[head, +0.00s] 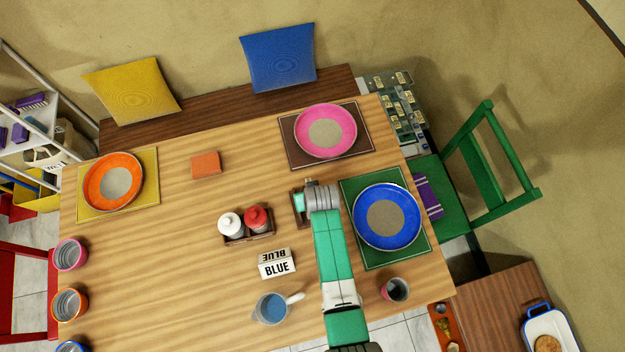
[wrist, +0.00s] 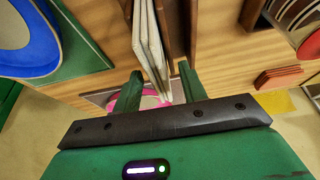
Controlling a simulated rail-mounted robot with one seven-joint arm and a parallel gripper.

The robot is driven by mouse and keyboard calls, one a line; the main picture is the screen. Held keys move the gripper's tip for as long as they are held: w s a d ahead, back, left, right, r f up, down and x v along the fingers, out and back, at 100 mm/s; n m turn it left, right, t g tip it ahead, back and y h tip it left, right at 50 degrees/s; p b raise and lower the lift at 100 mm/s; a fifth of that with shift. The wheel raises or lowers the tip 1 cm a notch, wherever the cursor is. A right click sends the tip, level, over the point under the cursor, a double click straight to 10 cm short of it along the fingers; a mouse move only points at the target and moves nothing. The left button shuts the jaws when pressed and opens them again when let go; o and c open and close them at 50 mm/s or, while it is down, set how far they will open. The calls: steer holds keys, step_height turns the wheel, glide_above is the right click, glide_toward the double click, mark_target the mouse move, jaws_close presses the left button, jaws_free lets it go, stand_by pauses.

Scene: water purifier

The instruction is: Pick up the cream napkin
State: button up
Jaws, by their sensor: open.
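Several thin cream napkins (wrist: 150,45) stand on edge in a wooden holder (wrist: 182,25) in the wrist view. My gripper (wrist: 160,74) is open, with one green finger on each side of the napkins' near end. I cannot tell whether either finger touches them. In the head view my gripper (head: 305,203) is over the brown holder (head: 298,212), right of the table's middle. My arm hides most of the holder and the napkins there.
The blue plate (head: 386,216) on a green mat is close to the right of my arm. A condiment caddy (head: 247,238) with white and red bottles stands left. A BLUE sign (head: 277,264) and a pitcher (head: 271,308) are nearer. An orange napkin stack (head: 206,165) lies farther left.

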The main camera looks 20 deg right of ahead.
steer(key=shift+w+f, duration=0.15)
steer(key=shift+f, duration=0.3)
steer(key=shift+f, duration=0.25)
stand_by(0.3)
jaws_close()
